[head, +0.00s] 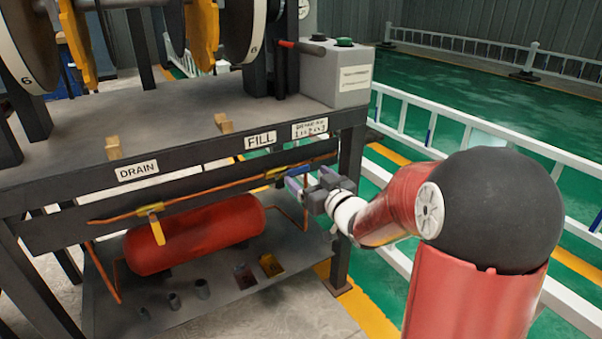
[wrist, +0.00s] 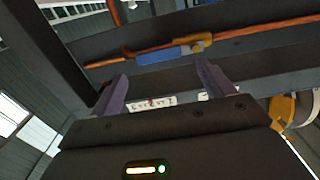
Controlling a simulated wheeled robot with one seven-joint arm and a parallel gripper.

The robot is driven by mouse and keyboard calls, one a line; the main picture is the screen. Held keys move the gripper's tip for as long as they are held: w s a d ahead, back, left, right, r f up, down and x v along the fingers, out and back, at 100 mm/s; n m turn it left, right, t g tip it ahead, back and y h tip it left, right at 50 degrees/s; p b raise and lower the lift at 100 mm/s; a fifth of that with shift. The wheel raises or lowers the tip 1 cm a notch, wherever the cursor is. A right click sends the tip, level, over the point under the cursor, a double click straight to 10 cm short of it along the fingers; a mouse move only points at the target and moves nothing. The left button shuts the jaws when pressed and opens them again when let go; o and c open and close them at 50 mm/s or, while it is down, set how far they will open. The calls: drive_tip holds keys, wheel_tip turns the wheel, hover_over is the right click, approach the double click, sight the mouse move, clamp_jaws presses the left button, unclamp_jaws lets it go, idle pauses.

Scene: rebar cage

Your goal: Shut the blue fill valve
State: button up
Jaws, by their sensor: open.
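The fill valve has a blue lever (wrist: 165,55) and a yellow-brown body (wrist: 203,42) on a copper pipe. In the wrist view the lever lies along the pipe. In the head view the valve body (head: 277,173) sits below the FILL label (head: 260,140), and my gripper partly hides the lever. My gripper (head: 309,180) is open and empty at the right end of the frame. In the wrist view its fingertips (wrist: 161,72) point toward the lever, which shows beyond and between them; I cannot tell whether they touch it.
The drain valve's yellow lever (head: 156,228) hangs down at the left, under the DRAIN label (head: 138,170). A red tank (head: 195,235) lies on the lower shelf. A grey control box (head: 336,75) stands on the bench. A table leg (head: 347,210) is close behind my gripper.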

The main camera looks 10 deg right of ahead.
sight(299, 168)
drive_tip(key=shift+x, duration=2.2)
drive_tip(key=c, duration=1.4)
